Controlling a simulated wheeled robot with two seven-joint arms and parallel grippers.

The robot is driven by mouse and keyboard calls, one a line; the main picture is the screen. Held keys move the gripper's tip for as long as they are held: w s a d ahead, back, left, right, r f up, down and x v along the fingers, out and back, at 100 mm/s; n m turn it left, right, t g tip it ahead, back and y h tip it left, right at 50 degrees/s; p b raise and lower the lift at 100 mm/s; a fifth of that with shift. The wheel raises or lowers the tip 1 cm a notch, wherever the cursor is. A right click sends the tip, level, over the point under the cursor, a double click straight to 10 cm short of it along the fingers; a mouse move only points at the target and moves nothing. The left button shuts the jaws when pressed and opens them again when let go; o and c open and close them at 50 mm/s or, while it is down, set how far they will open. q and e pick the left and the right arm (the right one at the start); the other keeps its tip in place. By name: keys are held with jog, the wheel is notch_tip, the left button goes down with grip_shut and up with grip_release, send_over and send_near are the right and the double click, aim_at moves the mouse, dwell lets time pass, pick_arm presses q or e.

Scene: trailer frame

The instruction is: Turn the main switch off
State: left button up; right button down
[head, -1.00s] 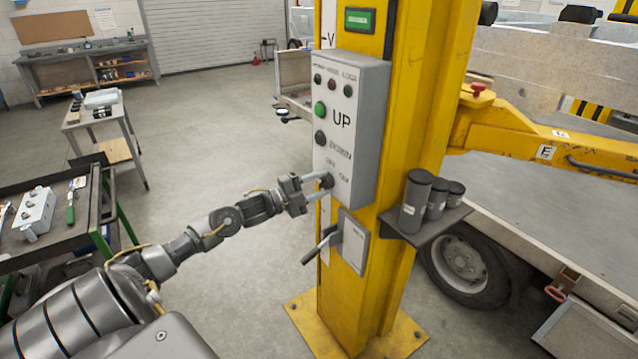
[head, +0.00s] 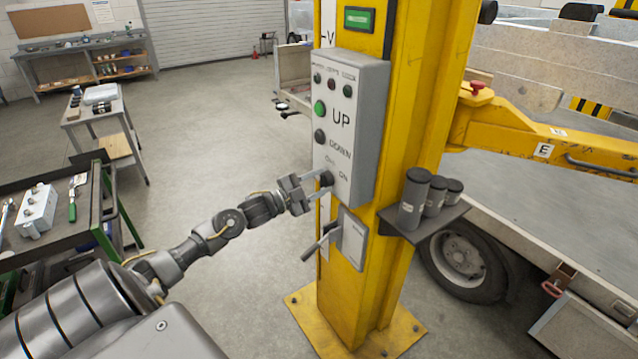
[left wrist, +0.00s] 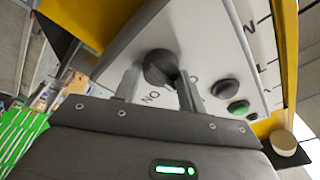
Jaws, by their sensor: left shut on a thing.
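The main switch (head: 326,178) is a dark round knob low on the grey control box (head: 370,105), beside small OFF and ON labels. My left gripper (head: 321,184) reaches it from the left and is shut on the knob. In the left wrist view the knob (left wrist: 160,68) sits between the two fingers, with ON lettering upside down next to it. The knob's exact pointing angle is hard to read because the fingers cover part of it. My right gripper is not in view.
The box is on a yellow post (head: 420,90). A green UP button (head: 320,108) and a dark DOWN button (head: 320,136) sit above the switch. A lever (head: 320,243) sticks out below. A shelf (head: 425,230) with dark cylinders is to the right, a tool cart (head: 60,240) to the left.

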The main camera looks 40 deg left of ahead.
pick_arm(q)
jog(key=shift+f, duration=0.1)
jog(key=o, duration=1)
jog(key=shift+c, duration=0.2)
jog(key=b+v, duration=0.3)
jog(key=v, duration=0.8)
jog(key=shift+w+a+f, duration=0.1)
jog(key=shift+w, duration=0.05)
